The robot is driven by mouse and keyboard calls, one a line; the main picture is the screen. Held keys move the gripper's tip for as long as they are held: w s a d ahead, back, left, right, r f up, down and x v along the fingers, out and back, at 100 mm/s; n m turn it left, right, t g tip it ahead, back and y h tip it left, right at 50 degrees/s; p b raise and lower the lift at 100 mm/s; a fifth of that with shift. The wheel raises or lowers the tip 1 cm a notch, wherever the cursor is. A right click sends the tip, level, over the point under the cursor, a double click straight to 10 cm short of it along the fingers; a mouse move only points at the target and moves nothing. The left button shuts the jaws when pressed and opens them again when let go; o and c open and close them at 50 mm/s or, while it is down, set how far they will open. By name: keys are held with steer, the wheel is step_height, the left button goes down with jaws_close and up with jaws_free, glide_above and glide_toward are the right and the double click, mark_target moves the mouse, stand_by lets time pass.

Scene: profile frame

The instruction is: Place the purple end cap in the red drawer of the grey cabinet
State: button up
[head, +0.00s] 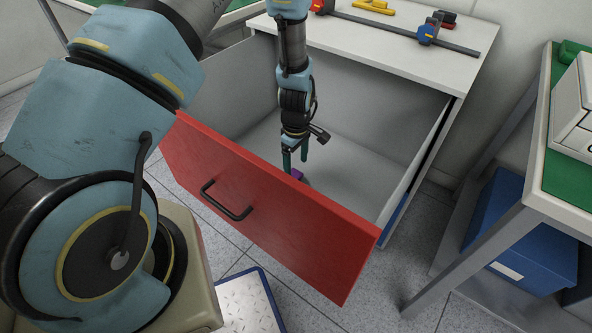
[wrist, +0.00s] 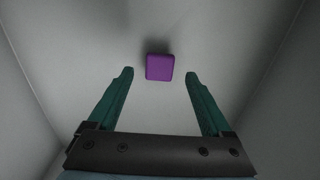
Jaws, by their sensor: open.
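The purple end cap (wrist: 160,67) lies on the grey floor inside the red drawer, just beyond my fingertips in the wrist view. In the head view only a bit of the purple end cap (head: 297,174) shows above the drawer's front edge. The red drawer (head: 270,215) is pulled out of the grey cabinet (head: 465,62). My gripper (head: 294,168) points down inside the drawer, close behind the red front. Its green fingers (wrist: 160,78) are apart with nothing between them, and the end cap is clear of both.
On the cabinet top lie a rail with a blue clamp (head: 428,34) and yellow and red parts. A bench with a green top (head: 568,185) stands at the right, with a blue bin (head: 520,245) below it. The drawer walls rise around my gripper.

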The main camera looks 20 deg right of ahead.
mark_target(296, 175)
step_height(296, 175, up, 8)
stand_by(0.6)
steer(key=w+a+r+m+p, duration=0.1)
steer(key=w+a+r+p, duration=0.3)
steer(key=a+r, duration=0.55)
steer(key=s+a+r+m+p, duration=0.3)
steer(key=a+r, duration=0.8)
steer(key=s+a+r+m+t+p, duration=0.1)
steer(key=s+a+r+m+p, duration=0.2)
steer(key=a+r, duration=0.8)
steer(key=shift+r+t+p, duration=0.3)
steer(key=shift+r+p, duration=0.45)
steer(key=shift+r, duration=0.05)
